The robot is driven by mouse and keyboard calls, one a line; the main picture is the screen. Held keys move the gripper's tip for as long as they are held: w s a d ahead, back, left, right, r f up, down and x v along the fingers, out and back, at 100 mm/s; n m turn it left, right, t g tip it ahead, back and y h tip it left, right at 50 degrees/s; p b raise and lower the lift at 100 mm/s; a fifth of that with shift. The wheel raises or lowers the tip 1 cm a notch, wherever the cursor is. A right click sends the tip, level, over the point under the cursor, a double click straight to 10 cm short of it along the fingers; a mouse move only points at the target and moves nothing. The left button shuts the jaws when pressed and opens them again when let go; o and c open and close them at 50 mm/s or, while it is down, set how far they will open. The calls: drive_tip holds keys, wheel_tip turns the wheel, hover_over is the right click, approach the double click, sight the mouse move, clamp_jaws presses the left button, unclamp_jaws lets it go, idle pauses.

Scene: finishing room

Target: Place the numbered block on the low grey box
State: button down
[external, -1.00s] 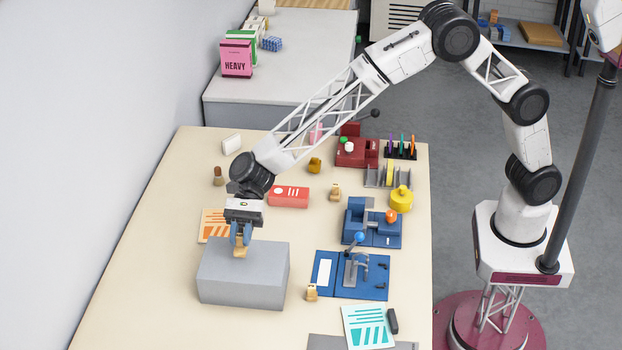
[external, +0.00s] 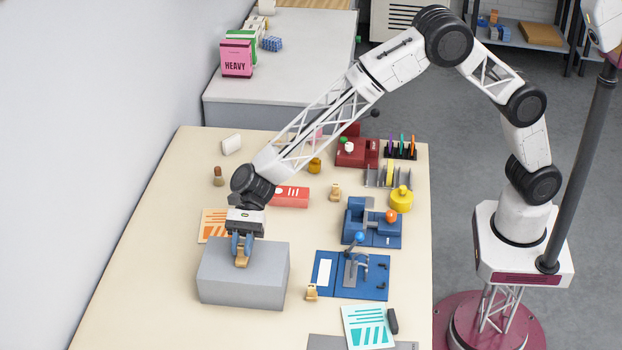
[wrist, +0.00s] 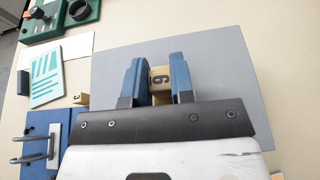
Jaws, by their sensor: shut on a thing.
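The low grey box (external: 240,286) stands on the near left part of the table, and its flat top fills much of the wrist view (wrist: 220,62). My gripper (external: 242,252) is over that top, pointing down. It is shut on a small wooden block (external: 242,260). In the wrist view the block (wrist: 160,82) sits between the blue fingers (wrist: 158,78) and bears a dark digit that looks like a 6 or 9. The block is at or just above the box top; I cannot tell whether it touches.
Another wooden block (external: 312,292), marked 3 in the wrist view (wrist: 81,99), stands right of the box. A blue clamp fixture (external: 352,275) is beyond it. A red box (external: 290,196) and an orange-printed card (external: 212,222) lie behind. The table left of the box is clear.

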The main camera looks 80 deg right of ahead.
drive_tip(key=c, duration=1)
unclamp_jaws()
drive_tip(key=shift+r, duration=0.15)
drive_tip(key=v, duration=1.2)
